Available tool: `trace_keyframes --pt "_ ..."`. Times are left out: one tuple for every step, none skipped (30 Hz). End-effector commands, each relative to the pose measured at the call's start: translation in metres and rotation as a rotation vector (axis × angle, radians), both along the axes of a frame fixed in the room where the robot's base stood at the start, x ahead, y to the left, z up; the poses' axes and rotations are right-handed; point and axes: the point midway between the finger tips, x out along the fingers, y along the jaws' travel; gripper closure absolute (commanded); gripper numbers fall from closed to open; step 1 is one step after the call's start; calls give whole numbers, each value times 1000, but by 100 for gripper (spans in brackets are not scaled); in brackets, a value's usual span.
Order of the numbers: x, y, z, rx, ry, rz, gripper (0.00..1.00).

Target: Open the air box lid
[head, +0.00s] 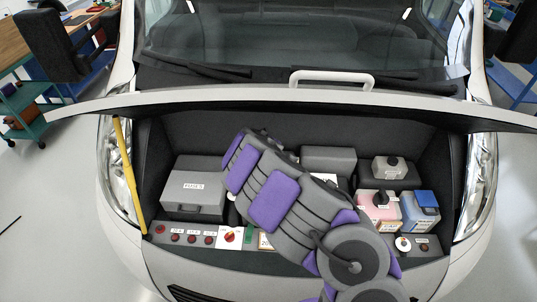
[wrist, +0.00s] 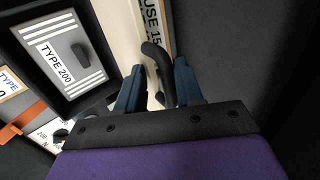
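My gripper (wrist: 159,80) shows its two blue fingers apart in the wrist view. A black curved handle or latch (wrist: 154,58) stands between them, nearer the right finger; I cannot tell whether they touch. Behind it is a pale strip with a label (wrist: 153,22) ending in "USE 15". In the head view my arm reaches into the open front bay and hides its middle, and the gripper is hidden. No part is clearly marked as the air box. A grey lidded box (head: 328,160) stands at the back of the bay, shut.
A grey box (head: 190,203) with a small label stands left in the bay. A pink container (head: 379,212) and a blue-topped one (head: 426,201) stand right. The raised hood (head: 225,98) hangs above, with a yellow prop (head: 128,170) at left. A "TYPE 200" panel (wrist: 72,58) is left of the fingers.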

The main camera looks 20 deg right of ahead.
Motion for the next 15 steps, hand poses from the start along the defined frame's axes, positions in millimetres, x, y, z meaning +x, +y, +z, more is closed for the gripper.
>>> trace_keyframes --pt "-1 0 1 -2 -1 0 64" --pt "-1 0 3 -2 -1 0 64" --pt "-2 1 4 -2 -2 0 64" --pt "-4 1 5 -3 -2 -1 64" --pt "-5 1 7 -3 -2 -1 64" --pt "-7 2 9 -4 -3 -1 64" --pt "-8 2 11 -4 -3 -1 64" --pt "-10 2 13 -5 -3 0 64" --pt "-12 3 16 -5 -3 0 64" --pt "-13 4 18 -4 -3 -1 64" --pt "-15 4 19 -5 -3 -2 64" --pt "-17 4 22 -5 -4 -3 64" --pt "-19 6 25 -5 -4 -3 64" --pt "-21 7 28 -4 -4 -1 64" --pt "-24 9 32 -4 -4 -1 64"
